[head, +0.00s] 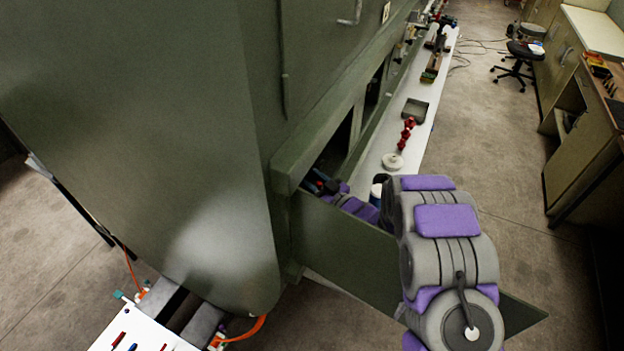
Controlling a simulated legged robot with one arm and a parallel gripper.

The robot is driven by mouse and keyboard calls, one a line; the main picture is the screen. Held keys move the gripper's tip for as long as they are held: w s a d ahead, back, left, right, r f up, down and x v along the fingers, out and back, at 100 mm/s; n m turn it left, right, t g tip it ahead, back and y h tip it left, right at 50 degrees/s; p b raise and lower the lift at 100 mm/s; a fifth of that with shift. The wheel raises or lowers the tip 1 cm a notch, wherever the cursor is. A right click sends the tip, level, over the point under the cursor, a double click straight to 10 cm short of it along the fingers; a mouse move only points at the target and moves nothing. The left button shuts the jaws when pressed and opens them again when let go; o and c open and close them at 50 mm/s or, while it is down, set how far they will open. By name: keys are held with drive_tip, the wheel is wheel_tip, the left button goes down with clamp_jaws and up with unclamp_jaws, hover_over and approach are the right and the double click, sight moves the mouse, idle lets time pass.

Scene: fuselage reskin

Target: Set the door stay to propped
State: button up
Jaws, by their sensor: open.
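A dark green door panel (345,250) stands out from the large green fuselage (130,130), below an open bay (335,155). My arm reaches over this panel, and its front end goes into the near corner of the bay. My gripper (316,184) is there, small and dark, with its jaws open. The frame edge and panel partly hide it. I cannot make out the door stay; it may be hidden inside the bay or behind my arm. I cannot tell whether my gripper touches anything.
A long white bench (410,145) runs along the fuselage, holding a red stacked part (405,134), a grey tray (414,110) and a white round piece (392,161). A white board (140,335) with small tools lies at bottom left.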

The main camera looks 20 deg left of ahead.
drive_tip(key=shift+w+d+r, duration=0.15)
drive_tip(key=shift+d+r, duration=0.1)
drive_tip(key=shift+d, duration=0.45)
drive_tip(key=shift+c, duration=0.7)
drive_tip(key=shift+a+f, duration=0.15)
drive_tip(key=shift+a, duration=0.4)
drive_tip(key=c, duration=0.6)
drive_tip(key=shift+d, duration=0.1)
clamp_jaws()
